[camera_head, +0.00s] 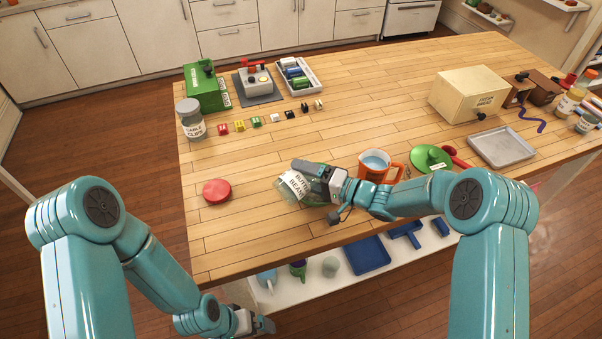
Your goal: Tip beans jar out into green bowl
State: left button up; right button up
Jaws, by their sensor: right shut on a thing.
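The beans jar (291,186), clear with a white label reading "BUTTER BEANS", is tipped on its side over the near-middle of the table. My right gripper (318,180) is shut on it from the right. I cannot tell whether beans are falling. My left gripper (258,325) hangs low, in front of the table's near edge; its finger gap is not clear.
A red lid (217,190) lies left of the jar. An orange mug (376,165) and a green item (431,158) stand to the right. The cable clips jar (190,119) and a row of small coloured blocks are farther back. The table's back middle is clear.

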aim_at(288, 181)
jog(key=shift+s+a+r+n, duration=0.1)
jog(key=shift+a+r+n, duration=0.05)
jog(key=shift+r+n, duration=0.35)
jog(key=shift+s+r+n+h, duration=0.1)
jog(key=shift+r+n+h, duration=0.25)
jog(key=shift+n+h, duration=0.05)
jog(key=s+a+n+h+b, duration=0.1)
jog(key=n+b, duration=0.1)
jog(key=b, duration=0.2)
jog(key=a+n+h+b, duration=0.1)
jog(key=n+b, duration=0.1)
jog(key=b, duration=0.3)
jog(key=s+a+r+n+t+h+b, duration=0.1)
jog(key=n+h+b, duration=0.1)
jog(key=n+b, duration=0.1)
jog(key=shift+s+a+b, duration=0.15)
jog(key=shift+s+b, duration=0.2)
jog(key=shift+b, duration=0.35)
jog(key=n+b, duration=0.1)
jog(key=b, duration=0.1)
jog(key=t+h+b, duration=0.1)
jog(key=b, duration=0.2)
jog(key=shift+s+a+f+n, duration=0.1)
jog(key=shift+s+a+n, duration=0.15)
jog(key=shift+n, duration=0.15)
jog(key=shift+s+a+n+h+b, duration=0.1)
jog(key=shift+a+n+h+b, duration=0.15)
jog(key=shift+b, duration=0.5)
jog(key=shift+d, duration=0.15)
jog(key=shift+r, duration=0.25)
